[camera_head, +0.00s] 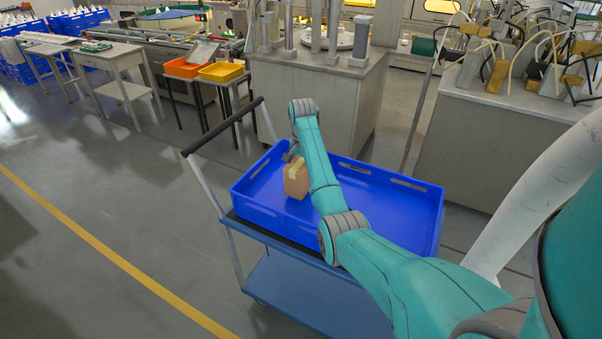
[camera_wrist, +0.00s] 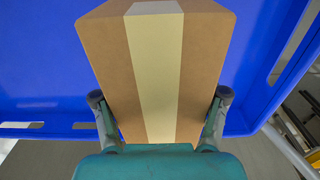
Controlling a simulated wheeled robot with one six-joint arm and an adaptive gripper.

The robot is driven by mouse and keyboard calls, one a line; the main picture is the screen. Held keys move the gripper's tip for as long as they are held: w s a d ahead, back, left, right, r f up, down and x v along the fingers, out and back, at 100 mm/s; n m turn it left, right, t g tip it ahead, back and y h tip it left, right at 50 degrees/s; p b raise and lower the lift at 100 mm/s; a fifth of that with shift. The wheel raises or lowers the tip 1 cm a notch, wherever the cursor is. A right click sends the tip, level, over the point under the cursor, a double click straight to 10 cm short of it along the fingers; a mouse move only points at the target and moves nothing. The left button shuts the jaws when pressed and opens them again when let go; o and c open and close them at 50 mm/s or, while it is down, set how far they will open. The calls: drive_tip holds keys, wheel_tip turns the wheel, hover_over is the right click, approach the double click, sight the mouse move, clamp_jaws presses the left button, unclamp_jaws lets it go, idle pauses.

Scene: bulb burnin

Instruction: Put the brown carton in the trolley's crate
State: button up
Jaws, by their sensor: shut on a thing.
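The brown carton (camera_head: 296,178) with a pale tape strip is inside the blue crate (camera_head: 262,216) on the trolley (camera_head: 310,291), toward the crate's left part. My gripper (camera_head: 290,155) reaches down over the crate and is shut on the carton. In the wrist view the carton (camera_wrist: 205,55) sits between the two fingers (camera_wrist: 160,108), one on each side, with the blue crate (camera_wrist: 45,60) around it. I cannot tell whether the carton touches the crate floor. My arm hides part of the crate.
The trolley's push handle (camera_head: 222,127) rises at the left. A grey cabinet (camera_head: 312,105) stands close behind the crate, and another cabinet (camera_head: 460,150) is at the right. Orange (camera_head: 187,67) and yellow (camera_head: 221,71) trays stand behind left. The floor left of the trolley is clear.

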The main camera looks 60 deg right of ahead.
drive_tip(key=shift+f, duration=0.95)
drive_tip(key=o, duration=1.4)
drive_tip(key=shift+c, duration=0.2)
drive_tip(key=shift+r, duration=0.1)
